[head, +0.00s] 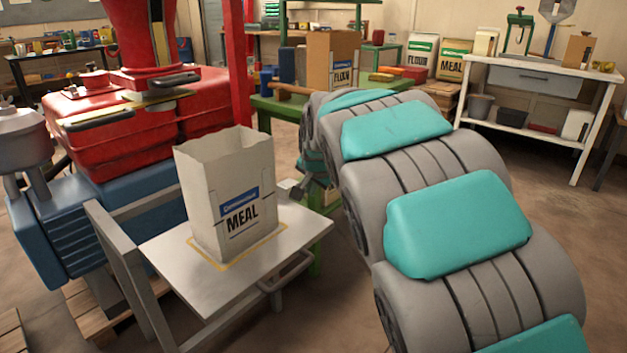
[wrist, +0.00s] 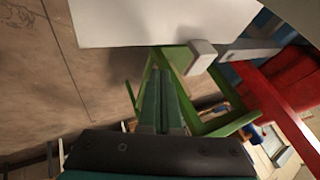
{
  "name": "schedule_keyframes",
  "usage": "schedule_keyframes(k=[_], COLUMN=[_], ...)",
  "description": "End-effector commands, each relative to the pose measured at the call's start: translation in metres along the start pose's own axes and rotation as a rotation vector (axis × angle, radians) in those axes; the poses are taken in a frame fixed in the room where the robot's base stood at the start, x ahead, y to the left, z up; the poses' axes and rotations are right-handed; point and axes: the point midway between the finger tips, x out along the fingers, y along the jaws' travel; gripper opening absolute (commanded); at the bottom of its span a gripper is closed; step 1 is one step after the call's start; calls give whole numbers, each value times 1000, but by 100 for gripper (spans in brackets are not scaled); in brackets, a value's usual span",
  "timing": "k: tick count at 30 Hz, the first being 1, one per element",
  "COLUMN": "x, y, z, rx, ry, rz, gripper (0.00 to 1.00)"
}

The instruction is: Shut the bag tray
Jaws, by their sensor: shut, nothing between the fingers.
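The bag tray (head: 185,270) is a flat pale metal plate at the lower left in the head view, standing out in front of the red mill. A handle (head: 287,277) runs along its near right side. An open paper MEAL bag (head: 228,195) stands upright on it inside a yellow outline. My gripper (head: 312,192) is by the tray's far right edge, partly hidden by my arm. In the wrist view its fingers (wrist: 163,85) are together and empty, pointing toward the pale tray (wrist: 150,22). A small grey block (wrist: 203,55) is at the tray's edge. I cannot tell whether the fingers touch anything.
The red mill (head: 140,130) and its blue base (head: 60,230) stand left of the tray. A grey frame (head: 115,270) rises at the tray's left side. A green table (head: 275,105) with a FLOUR bag (head: 333,62) is behind. The floor at right is clear up to a white bench (head: 500,75).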

Motion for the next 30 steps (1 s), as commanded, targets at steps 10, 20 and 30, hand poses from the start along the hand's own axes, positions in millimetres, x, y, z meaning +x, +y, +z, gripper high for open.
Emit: schedule_keyframes(k=[10, 20, 30], x=[27, 28, 40], y=[-33, -36, -63], z=[0, 0, -3], rx=[-2, 0, -3], ry=[1, 1, 1], rz=[-2, -1, 2], gripper=[0, 0, 0])
